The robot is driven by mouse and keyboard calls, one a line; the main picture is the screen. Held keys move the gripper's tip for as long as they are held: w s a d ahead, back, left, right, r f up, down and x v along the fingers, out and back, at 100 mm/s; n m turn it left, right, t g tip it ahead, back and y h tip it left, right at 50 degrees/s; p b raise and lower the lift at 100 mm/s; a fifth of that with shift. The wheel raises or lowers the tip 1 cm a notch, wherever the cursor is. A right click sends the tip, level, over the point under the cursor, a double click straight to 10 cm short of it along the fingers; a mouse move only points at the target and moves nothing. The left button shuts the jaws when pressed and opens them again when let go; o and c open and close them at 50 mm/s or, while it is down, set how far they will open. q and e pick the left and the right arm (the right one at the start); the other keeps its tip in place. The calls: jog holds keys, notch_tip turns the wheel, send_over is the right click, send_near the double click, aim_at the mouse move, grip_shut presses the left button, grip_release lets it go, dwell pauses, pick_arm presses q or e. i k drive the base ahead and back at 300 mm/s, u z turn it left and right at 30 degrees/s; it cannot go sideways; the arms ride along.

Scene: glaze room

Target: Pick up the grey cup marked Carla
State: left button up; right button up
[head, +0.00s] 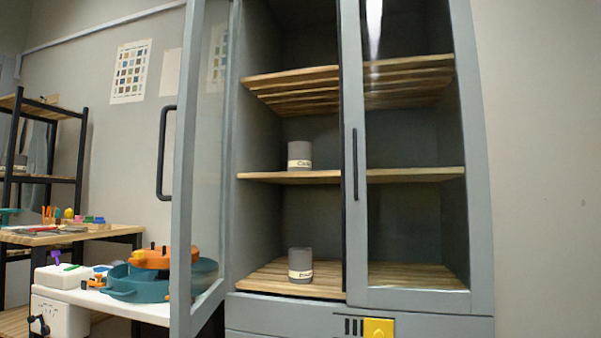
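A grey cup (300,154) stands upright on the middle shelf of the grey cabinet. Its pale label seems to begin with "C"; the rest is turned toward the right and too small to read surely. A second grey cup (301,264) stands upright on the cabinet's bottom board, almost straight below the first. Its pale label has writing that I cannot read. Neither gripper is in view.
The cabinet's left glass door (186,200) stands open toward me; the right glass door (408,296) is shut. A yellow tag (378,328) is on the front below. A white table (140,306) with teal and orange basins is left of the open door.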

aim_at(299, 152)
jog(key=u, duration=2)
jog(key=i, duration=1)
jog(key=z, duration=3.75)
